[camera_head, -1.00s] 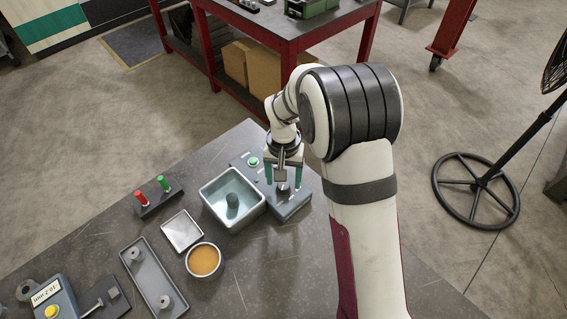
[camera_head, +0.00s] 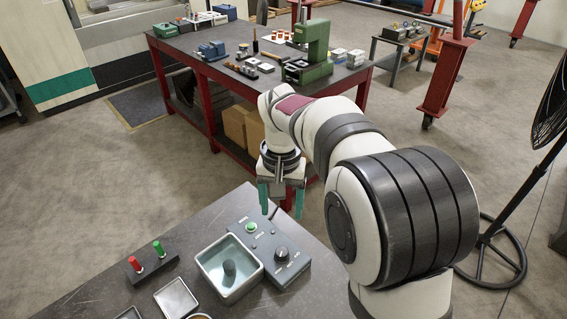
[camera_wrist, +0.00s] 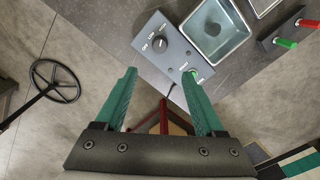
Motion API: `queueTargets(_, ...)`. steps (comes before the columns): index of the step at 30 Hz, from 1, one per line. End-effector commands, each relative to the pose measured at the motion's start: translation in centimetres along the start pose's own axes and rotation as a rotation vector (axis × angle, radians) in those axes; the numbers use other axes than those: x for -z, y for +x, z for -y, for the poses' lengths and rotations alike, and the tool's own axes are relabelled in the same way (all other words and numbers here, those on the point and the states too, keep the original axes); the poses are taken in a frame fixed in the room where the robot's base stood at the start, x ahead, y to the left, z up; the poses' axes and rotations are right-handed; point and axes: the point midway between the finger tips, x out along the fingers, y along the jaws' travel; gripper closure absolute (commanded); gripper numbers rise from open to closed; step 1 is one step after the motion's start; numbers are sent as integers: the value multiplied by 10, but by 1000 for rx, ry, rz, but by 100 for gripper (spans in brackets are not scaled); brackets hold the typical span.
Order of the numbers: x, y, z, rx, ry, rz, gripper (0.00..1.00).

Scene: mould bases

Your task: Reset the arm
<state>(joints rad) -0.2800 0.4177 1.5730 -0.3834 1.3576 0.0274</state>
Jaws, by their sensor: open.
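My gripper (camera_head: 283,199) is open and empty, with two teal fingers pointing down, raised above the far edge of the grey table (camera_head: 205,226). In the wrist view the gripper (camera_wrist: 160,85) shows its fingers spread with nothing between them. The grey control box (camera_head: 276,250) with a green button and a dark knob lies on the table below and apart from the gripper. It also shows in the wrist view (camera_wrist: 172,56).
A metal container (camera_head: 246,286) with a post inside stands beside the control box. A stand with red and green pegs (camera_head: 150,262) and a square tray (camera_head: 176,299) are to its left. A red-framed workbench (camera_head: 225,80) stands behind. A fan stand (camera_head: 495,262) is at right.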

Motion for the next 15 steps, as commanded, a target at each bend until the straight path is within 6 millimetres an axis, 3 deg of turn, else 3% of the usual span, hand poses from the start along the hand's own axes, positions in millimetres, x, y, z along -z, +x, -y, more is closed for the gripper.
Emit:
queueTargets(2, -3, -2, -3, 2, 6, 1, 29)
queueTargets(5, -36, -22, -29, 23, 58, 9, 29)
queueTargets(9, -133, -41, -83, 76, 191, 34, 29)
queueTargets(12, -198, -32, -105, 112, 274, 50, 29)
queueTargets(15, -240, -18, -113, 135, 329, 62, 29)
